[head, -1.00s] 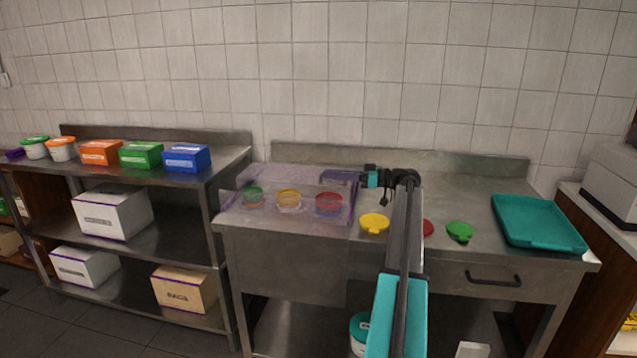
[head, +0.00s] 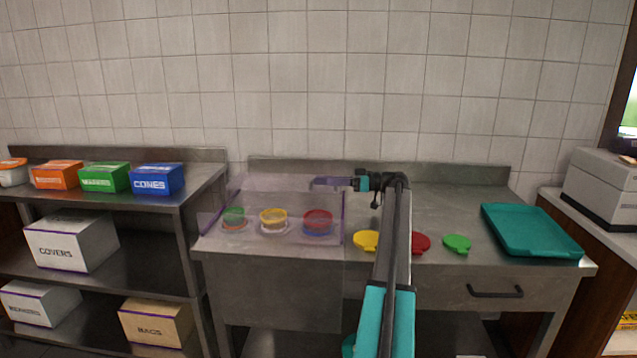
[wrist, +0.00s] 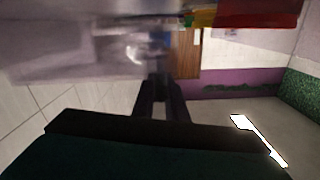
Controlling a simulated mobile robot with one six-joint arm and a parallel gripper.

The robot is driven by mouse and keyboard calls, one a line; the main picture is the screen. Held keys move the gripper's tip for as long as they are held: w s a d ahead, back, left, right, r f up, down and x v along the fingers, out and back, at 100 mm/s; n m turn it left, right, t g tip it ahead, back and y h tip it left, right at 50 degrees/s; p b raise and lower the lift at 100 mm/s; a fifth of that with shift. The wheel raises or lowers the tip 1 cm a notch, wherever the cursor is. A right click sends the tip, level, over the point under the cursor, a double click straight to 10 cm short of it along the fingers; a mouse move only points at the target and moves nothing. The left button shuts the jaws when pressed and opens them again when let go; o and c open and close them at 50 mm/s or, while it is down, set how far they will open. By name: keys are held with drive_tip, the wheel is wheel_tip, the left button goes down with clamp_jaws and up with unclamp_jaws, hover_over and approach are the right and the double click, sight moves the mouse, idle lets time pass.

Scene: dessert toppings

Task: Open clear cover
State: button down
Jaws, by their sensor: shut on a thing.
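The clear cover (head: 342,220) is a see-through, purple-edged hood on the left part of the steel counter. Through it I see three cups with a green (head: 233,215), a yellow (head: 273,215) and a red (head: 318,216) rim. My gripper (head: 350,184) is at the cover's upper right edge, coming from the right, and is shut on the cover. The contact itself is hard to make out. In the wrist view my gripper's dark fingers (wrist: 160,92) point up the picture, beside a blurred, hazy clear panel (wrist: 75,60).
Yellow (head: 366,240), red (head: 420,243) and green (head: 457,243) lids lie on the counter right of the cover. A teal tray (head: 530,232) lies farther right. A shelf with boxes (head: 157,179) stands left. The tiled wall is behind. My arm crosses the counter's middle.

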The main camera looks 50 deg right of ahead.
drive_tip(key=c, duration=1.8)
unclamp_jaws()
drive_tip(key=shift+s+d+f, duration=0.2)
drive_tip(key=shift+s+d, duration=0.15)
drive_tip(key=shift+d, duration=0.05)
drive_tip(key=shift+w+a, duration=0.2)
drive_tip(key=shift+a, duration=0.05)
drive_tip(key=shift+r, duration=0.1)
drive_tip(key=shift+w+r+p, duration=0.1)
drive_tip(key=shift+p, duration=0.35)
